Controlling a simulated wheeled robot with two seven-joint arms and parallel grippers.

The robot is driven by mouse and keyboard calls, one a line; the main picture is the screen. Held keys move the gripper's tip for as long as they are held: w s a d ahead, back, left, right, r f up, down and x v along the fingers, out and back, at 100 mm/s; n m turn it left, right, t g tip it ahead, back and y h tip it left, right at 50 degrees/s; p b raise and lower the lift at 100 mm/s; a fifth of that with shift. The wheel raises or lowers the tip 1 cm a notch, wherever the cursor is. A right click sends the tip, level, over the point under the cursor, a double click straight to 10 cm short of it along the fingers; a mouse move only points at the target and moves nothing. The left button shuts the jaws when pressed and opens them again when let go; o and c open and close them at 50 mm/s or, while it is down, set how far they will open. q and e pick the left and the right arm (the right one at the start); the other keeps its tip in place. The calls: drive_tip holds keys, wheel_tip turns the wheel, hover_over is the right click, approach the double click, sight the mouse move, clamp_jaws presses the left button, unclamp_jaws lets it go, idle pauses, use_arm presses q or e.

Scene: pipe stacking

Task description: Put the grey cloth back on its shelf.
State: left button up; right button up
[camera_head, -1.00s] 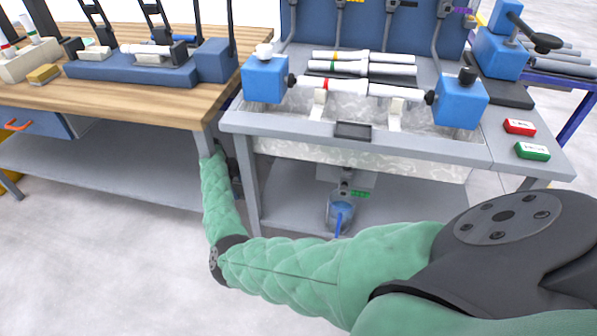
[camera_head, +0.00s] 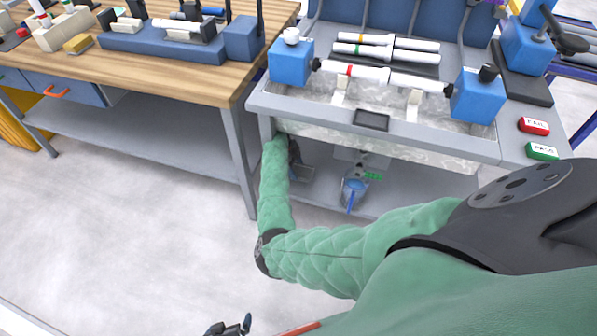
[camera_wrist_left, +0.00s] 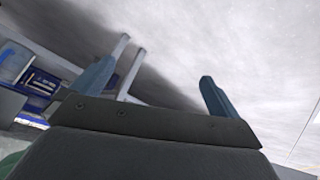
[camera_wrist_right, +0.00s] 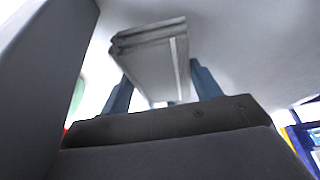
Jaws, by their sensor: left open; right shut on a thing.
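The grey cloth (camera_wrist_right: 152,62), folded into a flat stack with a pale stripe, is between the blue fingers of my right gripper (camera_wrist_right: 162,85) in the right wrist view. In the head view my right gripper (camera_head: 294,155) is under the front left of the wet test bench, above its lower shelf (camera_head: 392,196). A small grey patch beside it may be the cloth; I cannot tell whether it touches the shelf. My left gripper (camera_head: 232,328) shows at the bottom edge of the head view. Its fingers are apart and empty in the left wrist view (camera_wrist_left: 155,88).
A blue jug-like container (camera_head: 353,190) stands on the lower shelf, right of my right gripper. A bench leg (camera_head: 238,165) is close on the left. The bench's sink (camera_head: 390,125) is above. The wooden table (camera_head: 150,65) is at left. The floor in front is clear.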

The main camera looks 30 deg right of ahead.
sight(296, 169)
drive_tip(key=shift+s+d, duration=0.35)
drive_tip(key=shift+s, duration=0.05)
use_arm(q)
wheel_tip(296, 169, down, 8)
drive_tip(key=s+t+b, duration=0.1)
drive_tip(key=b, duration=0.1)
drive_tip(key=shift+b, duration=0.3)
use_arm(e)
wheel_tip(296, 169, down, 4)
drive_tip(key=shift+r, duration=0.25)
use_arm(q)
drive_tip(key=shift+a, duration=0.1)
use_arm(e)
drive_tip(key=shift+f, duration=0.2)
use_arm(q)
drive_tip(key=shift+s, duration=0.1)
use_arm(e)
drive_tip(key=o, duration=1)
drive_tip(key=shift+c, duration=0.2)
drive_tip(key=shift+r, duration=0.1)
